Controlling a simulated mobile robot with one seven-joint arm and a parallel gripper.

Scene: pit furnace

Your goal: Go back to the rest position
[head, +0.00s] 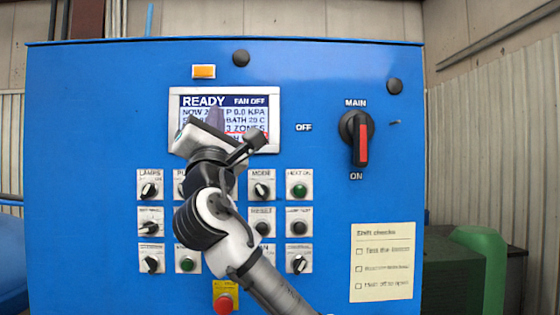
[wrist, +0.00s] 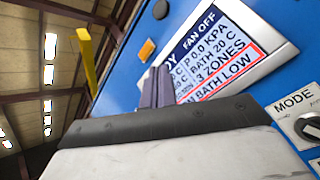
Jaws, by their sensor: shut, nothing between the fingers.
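My gripper (head: 215,118) is raised in front of the blue control panel (head: 80,130), over the lower left part of its display screen (head: 230,97). Its fingers are together with nothing between them, and they also show in the wrist view (wrist: 156,88). Whether they touch the panel I cannot tell. The screen reads READY, FAN OFF, P 0.0 KPA and BATH 20 C. In the wrist view the screen (wrist: 215,45) also shows 3 ZONES and a red-framed BATH LOW line. My arm hides some knobs in the middle columns.
The main switch (head: 361,138) has its red handle upright, its lower end towards ON. Rows of knobs and buttons include a green button (head: 299,190). A red button on yellow (head: 224,303) sits low. A checklist (head: 382,262) is at right, beside a green container (head: 480,270).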

